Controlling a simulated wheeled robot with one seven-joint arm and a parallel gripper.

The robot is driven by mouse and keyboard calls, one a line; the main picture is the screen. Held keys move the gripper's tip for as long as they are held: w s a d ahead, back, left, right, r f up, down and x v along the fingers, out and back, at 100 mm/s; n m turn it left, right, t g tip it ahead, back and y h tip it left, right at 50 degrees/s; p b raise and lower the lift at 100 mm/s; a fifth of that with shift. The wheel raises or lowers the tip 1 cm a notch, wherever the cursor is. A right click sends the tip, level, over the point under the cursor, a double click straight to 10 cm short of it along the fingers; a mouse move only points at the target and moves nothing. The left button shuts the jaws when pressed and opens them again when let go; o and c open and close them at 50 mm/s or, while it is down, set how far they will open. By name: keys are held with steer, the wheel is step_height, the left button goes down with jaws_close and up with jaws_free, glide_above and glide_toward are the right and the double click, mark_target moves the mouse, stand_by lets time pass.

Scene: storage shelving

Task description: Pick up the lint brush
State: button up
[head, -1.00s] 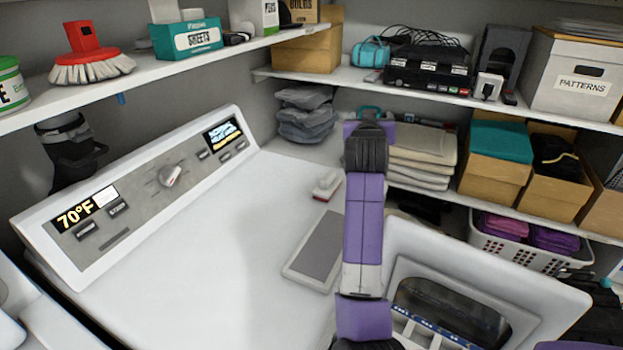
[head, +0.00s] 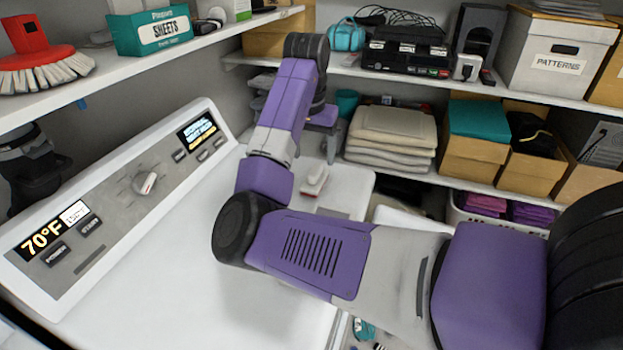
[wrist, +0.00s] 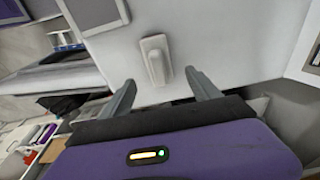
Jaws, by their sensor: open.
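The lint brush (head: 314,181) appears to be the small pale object with a raised grip lying on the white machine top (head: 215,240), near its back right edge. It also shows in the wrist view (wrist: 155,60), where its full outline is visible. My gripper (wrist: 164,88) is open and empty, with its two fingers apart. In the wrist view the brush lies beyond the fingertips, roughly between their lines and a little left of centre. In the head view my arm reaches across the machine, and the gripper is partly hidden behind its links, above and behind the brush.
A control panel (head: 130,185) lines the machine's left side. A shelf with a red scrub brush (head: 30,60) and a teal sheets box (head: 150,30) hangs above it. Folded cloths (head: 392,138) and boxes fill the back shelves. The machine top around the brush looks mostly clear.

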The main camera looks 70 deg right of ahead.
mark_target(315, 169)
steer(key=f, duration=0.5)
steer(key=d+f, duration=0.1)
steer(key=f, duration=0.1)
steer(key=shift+f, duration=0.2)
steer(key=shift+c, duration=0.4)
steer(key=shift+s, duration=0.1)
steer(key=c, duration=1.4)
step_height(315, 169, up, 20)
steer(key=shift+p, duration=0.7)
